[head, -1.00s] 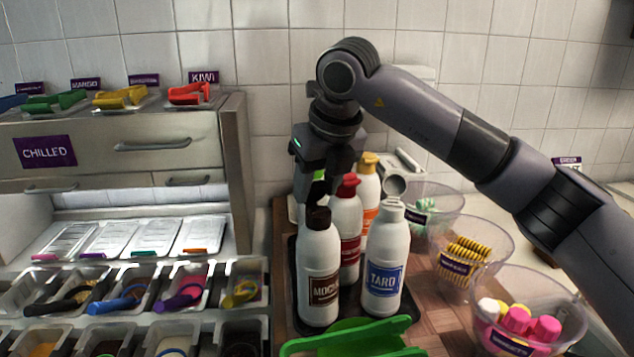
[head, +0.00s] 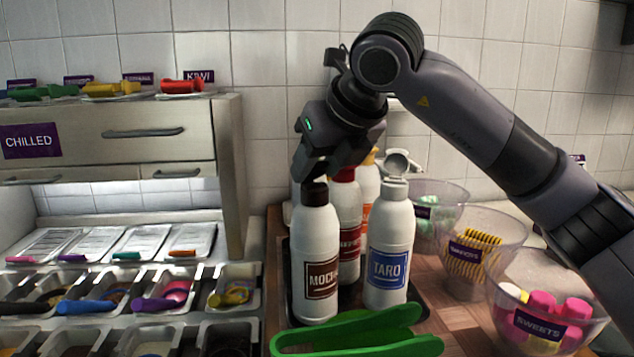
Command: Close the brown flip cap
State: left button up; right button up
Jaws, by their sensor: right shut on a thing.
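The white mocha bottle (head: 315,250) stands upright at the front left of the bottle group, and its brown flip cap (head: 314,194) shows just under my right gripper (head: 313,176). The gripper is tilted down over the cap and shut on it, with the fingertips touching or very near its top. The gripper covers the upper part of the cap, so the lid's angle cannot be seen. My left gripper is not in view.
The taro bottle (head: 389,255) stands close on the right with its grey lid (head: 397,163) flipped up. A red-capped bottle (head: 347,225) and an orange-capped bottle stand behind. Green tongs (head: 355,335) lie in front. Clear bowls (head: 545,305) stand right; a chilled cabinet (head: 110,135) stands left.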

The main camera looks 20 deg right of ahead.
dwell(0.4)
jog(key=o, duration=1.1)
jog(key=shift+s, duration=0.1)
jog(key=shift+b+v, duration=0.3)
jog(key=shift+v, duration=3.25)
jog(key=shift+s+f, duration=0.1)
